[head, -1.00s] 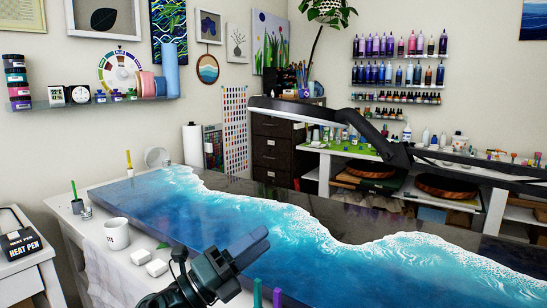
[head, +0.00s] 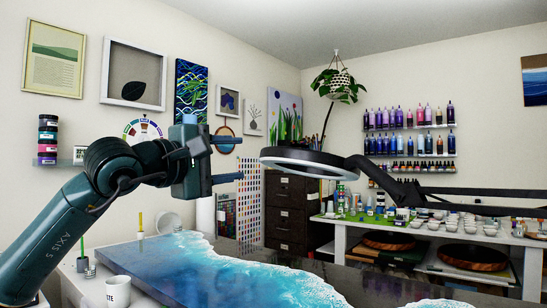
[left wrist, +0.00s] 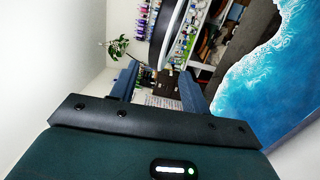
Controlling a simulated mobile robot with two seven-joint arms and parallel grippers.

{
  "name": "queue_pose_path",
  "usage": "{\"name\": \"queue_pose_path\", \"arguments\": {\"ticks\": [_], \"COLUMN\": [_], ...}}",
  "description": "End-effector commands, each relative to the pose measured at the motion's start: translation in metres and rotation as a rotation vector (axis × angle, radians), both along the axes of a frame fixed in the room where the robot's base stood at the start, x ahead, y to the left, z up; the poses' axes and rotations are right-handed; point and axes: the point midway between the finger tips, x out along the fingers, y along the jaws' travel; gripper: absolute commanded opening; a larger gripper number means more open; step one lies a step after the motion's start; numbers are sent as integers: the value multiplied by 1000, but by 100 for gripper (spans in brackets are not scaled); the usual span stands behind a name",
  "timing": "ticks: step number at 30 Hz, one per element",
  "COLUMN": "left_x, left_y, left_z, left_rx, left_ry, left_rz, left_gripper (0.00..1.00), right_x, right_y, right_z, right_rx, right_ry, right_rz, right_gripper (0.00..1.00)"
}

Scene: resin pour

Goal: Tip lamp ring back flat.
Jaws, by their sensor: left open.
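The lamp ring (head: 325,160) is a black ring with a pale inner underside, held up above the far end of the table by a black lamp arm (head: 405,191). It slopes slightly down to the right and its underside shows. My left gripper (head: 241,158) is raised just left of the ring, open, with its fingers one above the other and pointing right. A gap shows between the fingertips and the ring. In the left wrist view the ring (left wrist: 168,38) lies beyond the open fingers (left wrist: 159,72). My right gripper is not in view.
A table with a blue-and-white resin surface (head: 215,275) lies below. A white mug (head: 118,291) stands at its near left. A hanging plant (head: 337,85) and dark drawers (head: 290,212) are behind the ring. Shelves of bottles (head: 408,118) are at the right.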

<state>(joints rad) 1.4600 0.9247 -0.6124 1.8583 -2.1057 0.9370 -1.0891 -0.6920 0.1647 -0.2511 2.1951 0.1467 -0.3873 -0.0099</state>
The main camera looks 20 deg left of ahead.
Motion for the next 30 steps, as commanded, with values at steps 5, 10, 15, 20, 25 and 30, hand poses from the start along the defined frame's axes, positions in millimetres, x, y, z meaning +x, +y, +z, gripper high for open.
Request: {"name": "queue_pose_path", "arguments": {"ticks": [5,10,15,20,25,30], "left_x": [32,65,91,104,108,108], "left_y": [-17,-32,-43,-48,-49,-49], "left_z": [4,7,8,8,7,6], "left_rx": [-3,-4,-5,-4,-4,-4], "left_ry": [5,4,3,3,2,2], "left_rz": [-6,-7,-6,-6,-5,-5], "left_gripper": [46,46,46,46,46,46], "right_x": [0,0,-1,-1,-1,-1], "right_y": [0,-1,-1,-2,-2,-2], "right_z": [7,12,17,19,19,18], "right_rx": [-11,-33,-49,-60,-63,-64], "right_ry": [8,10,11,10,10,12], "right_rz": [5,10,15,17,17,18], "right_gripper": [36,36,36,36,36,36]}}
